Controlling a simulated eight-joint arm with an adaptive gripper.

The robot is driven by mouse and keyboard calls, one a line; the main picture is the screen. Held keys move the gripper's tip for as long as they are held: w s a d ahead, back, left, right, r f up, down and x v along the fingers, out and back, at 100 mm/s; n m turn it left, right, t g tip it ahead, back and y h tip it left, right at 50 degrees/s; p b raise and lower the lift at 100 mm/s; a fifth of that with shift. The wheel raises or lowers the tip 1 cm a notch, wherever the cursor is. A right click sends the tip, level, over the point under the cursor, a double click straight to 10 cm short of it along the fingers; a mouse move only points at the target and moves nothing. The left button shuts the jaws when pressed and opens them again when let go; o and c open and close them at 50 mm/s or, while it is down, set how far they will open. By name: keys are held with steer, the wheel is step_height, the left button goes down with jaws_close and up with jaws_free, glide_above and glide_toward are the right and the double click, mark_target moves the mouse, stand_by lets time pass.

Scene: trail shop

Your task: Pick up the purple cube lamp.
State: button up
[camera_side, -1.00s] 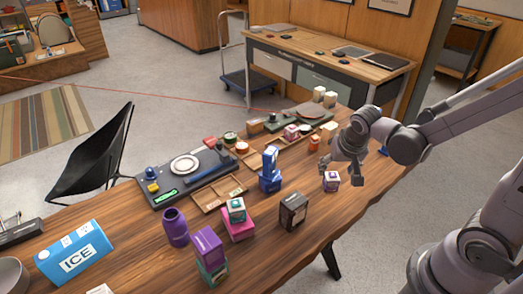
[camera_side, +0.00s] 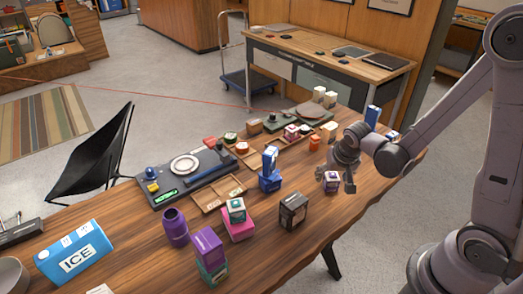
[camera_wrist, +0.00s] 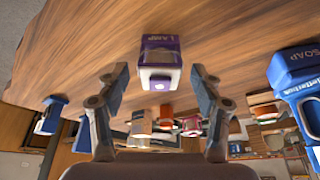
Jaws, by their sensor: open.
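The purple cube lamp (camera_side: 331,181) is a small purple and white box on the wooden table, near its right edge. In the wrist view the lamp (camera_wrist: 160,62) shows the word LAMP and lies at the top centre, beyond and between my fingertips. My gripper (camera_side: 336,182) is open and close to the lamp in the side view, with a finger partly over it. In the wrist view my gripper (camera_wrist: 161,80) has its two fingers spread apart with nothing held between them. Whether a finger touches the lamp I cannot tell.
An orange jar (camera_side: 315,143) is behind my gripper. Bare table lies in front of the lamp.

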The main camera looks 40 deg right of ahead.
steer(key=c, duration=1.3)
